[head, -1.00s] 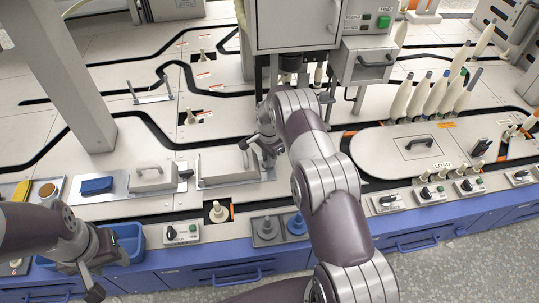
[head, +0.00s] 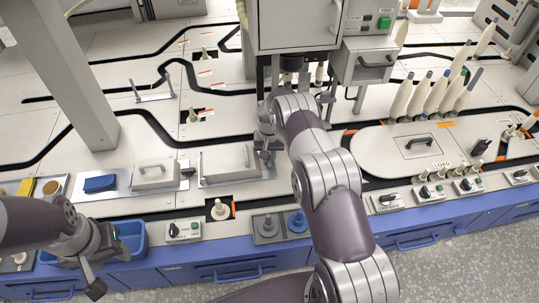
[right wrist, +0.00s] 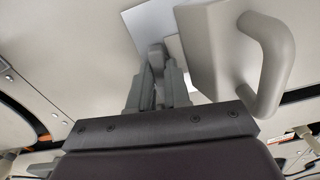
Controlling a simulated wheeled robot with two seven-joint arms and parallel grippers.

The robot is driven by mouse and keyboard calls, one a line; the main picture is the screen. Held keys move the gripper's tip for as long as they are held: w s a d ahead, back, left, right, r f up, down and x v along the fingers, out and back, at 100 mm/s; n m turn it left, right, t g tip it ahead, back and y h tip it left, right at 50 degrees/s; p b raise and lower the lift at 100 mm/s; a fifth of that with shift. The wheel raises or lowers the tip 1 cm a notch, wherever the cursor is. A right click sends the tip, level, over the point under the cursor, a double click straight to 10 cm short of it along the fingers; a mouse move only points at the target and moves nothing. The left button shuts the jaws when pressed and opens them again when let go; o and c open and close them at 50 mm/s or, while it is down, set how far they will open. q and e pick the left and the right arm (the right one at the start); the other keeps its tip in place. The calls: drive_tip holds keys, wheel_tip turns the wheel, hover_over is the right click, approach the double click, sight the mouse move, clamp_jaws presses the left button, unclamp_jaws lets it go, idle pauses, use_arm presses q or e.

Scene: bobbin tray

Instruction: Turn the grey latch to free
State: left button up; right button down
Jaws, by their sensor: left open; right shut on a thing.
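The grey latch (right wrist: 157,58) shows in the right wrist view between my fingertips, beside a pale cover (right wrist: 205,55). My right gripper (right wrist: 156,82) is shut on the latch; its fingers hide much of it. In the head view my right gripper (head: 266,150) is at the right end of the long pale cover (head: 228,166), and the latch is mostly hidden there, so its exact angle cannot be told. My left gripper (head: 103,268) is open and empty, beside the blue bin near the front edge.
The cover's handle (right wrist: 272,55) stands close to the right of my right fingers. A shorter cover (head: 153,176) and a blue block (head: 99,184) lie to the left. A blue bin (head: 131,240) sits at the front. A grey machine housing (head: 292,25) stands behind my right arm.

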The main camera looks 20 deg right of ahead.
sight(269, 158)
drive_tip(key=shift+n, duration=0.8)
drive_tip(key=c, duration=1.1)
unclamp_jaws()
wheel_tip(269, 158, up, 13)
drive_tip(key=p, duration=0.5)
drive_tip(key=shift+f, duration=0.15)
